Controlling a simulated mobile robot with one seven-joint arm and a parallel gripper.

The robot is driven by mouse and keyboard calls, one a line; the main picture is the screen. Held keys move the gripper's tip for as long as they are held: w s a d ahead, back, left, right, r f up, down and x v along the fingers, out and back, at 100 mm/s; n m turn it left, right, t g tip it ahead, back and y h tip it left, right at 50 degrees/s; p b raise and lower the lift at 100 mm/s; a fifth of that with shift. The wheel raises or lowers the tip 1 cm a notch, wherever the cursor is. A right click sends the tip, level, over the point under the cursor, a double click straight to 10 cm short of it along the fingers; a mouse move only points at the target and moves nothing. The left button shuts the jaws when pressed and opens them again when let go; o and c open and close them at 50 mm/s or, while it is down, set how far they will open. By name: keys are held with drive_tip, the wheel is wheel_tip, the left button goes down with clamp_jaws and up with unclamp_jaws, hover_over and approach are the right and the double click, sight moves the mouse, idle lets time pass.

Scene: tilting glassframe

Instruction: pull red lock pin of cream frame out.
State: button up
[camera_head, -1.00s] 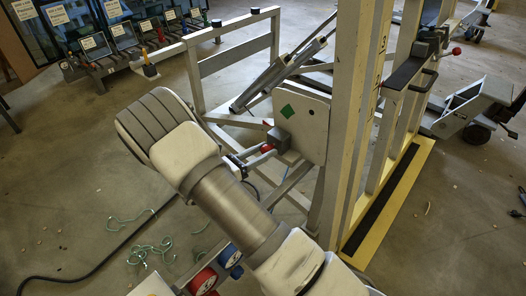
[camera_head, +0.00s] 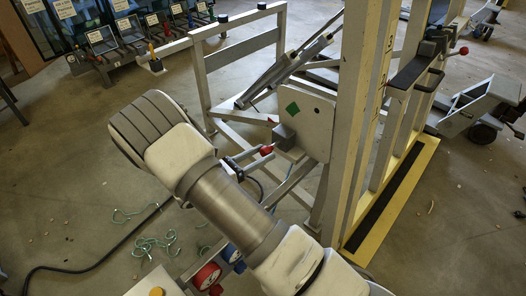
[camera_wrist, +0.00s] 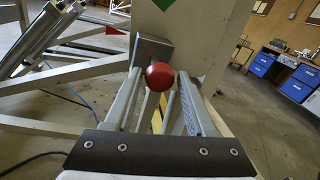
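The red lock pin shows its round red knob (camera_wrist: 160,76) in the middle of the wrist view, in front of a grey block on the cream frame (camera_wrist: 205,35). In the head view the knob (camera_head: 266,150) stands out to the lower left of the grey block (camera_head: 285,136). The cream frame's plate (camera_head: 308,125) carries a green diamond. My gripper (camera_wrist: 161,82) has one finger on each side of the knob; it also shows in the head view (camera_head: 258,154). The fingers appear closed on the knob, whose shaft is hidden behind it.
A tall cream post (camera_head: 352,120) and a yellow-edged black strip (camera_head: 392,200) stand right of the plate. A grey cylinder (camera_head: 285,70) slants behind it.

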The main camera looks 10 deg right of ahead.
drive_tip(key=shift+o, duration=1.2)
drive_tip(key=p+v, duration=0.3)
drive_tip(key=v, duration=1.4)
drive_tip(key=shift+a, duration=0.2)
drive_tip(key=shift+r, duration=0.15)
